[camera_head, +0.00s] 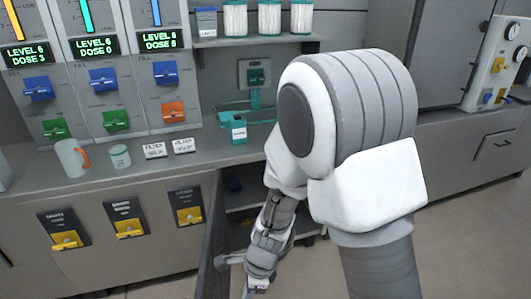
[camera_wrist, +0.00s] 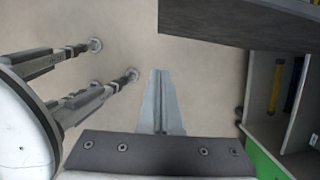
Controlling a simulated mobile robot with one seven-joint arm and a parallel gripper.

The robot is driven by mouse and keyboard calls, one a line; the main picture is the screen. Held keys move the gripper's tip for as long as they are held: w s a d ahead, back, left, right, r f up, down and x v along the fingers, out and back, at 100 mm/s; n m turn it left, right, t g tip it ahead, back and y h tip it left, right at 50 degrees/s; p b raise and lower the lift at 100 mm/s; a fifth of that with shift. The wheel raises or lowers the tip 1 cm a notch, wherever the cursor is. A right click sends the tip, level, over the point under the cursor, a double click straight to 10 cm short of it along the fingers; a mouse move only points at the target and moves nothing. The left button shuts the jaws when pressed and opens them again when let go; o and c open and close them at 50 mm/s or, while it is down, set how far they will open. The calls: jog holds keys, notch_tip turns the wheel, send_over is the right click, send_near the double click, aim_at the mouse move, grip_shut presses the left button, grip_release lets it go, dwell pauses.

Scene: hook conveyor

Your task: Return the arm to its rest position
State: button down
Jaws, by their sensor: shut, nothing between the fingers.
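My white and grey arm (camera_head: 350,110) is bent in front of the counter in the head view, its forearm reaching down to the left. My gripper (camera_head: 222,261) hangs low in front of an open cabinet (camera_head: 240,197), beside its dark door (camera_head: 213,235). In the wrist view my gripper (camera_wrist: 161,75) has its grey fingers together with nothing between them, over the pale floor. I cannot tell in the head view whether the gripper touches the door.
The counter (camera_head: 230,155) holds a pitcher (camera_head: 73,158), a small cup (camera_head: 120,156), two labels and a teal device (camera_head: 239,130). Yellow-handled drains (camera_head: 130,227) line the front. The wrist view shows a dark panel (camera_wrist: 240,22) above and shelving (camera_wrist: 298,125) at right. Open floor lies right.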

jog(key=d+r+n+t+p, duration=0.15)
jog(key=d+r+n, duration=0.25)
jog(key=r, duration=0.7)
jog(key=d+r+n+t+p, duration=0.1)
jog(key=d+r+n+p, duration=0.3)
jog(key=r, duration=0.8)
jog(key=s+d+r+n+t+h+p, duration=0.1)
jog(key=s+d+r+n, duration=0.3)
jog(key=d+r, duration=0.2)
jog(key=s+d+r+n+t+h+p, duration=0.1)
jog(key=s+d+r+n+t, duration=0.1)
jog(key=s+d+r+n, duration=0.2)
notch_tip(320, 180, up, 4)
jog(key=shift+s+d+f+h, duration=0.15)
jog(key=shift+d+h, duration=0.25)
jog(key=shift+d, duration=0.6)
jog(key=shift+s+a+t, duration=0.15)
jog(key=shift+t, duration=0.1)
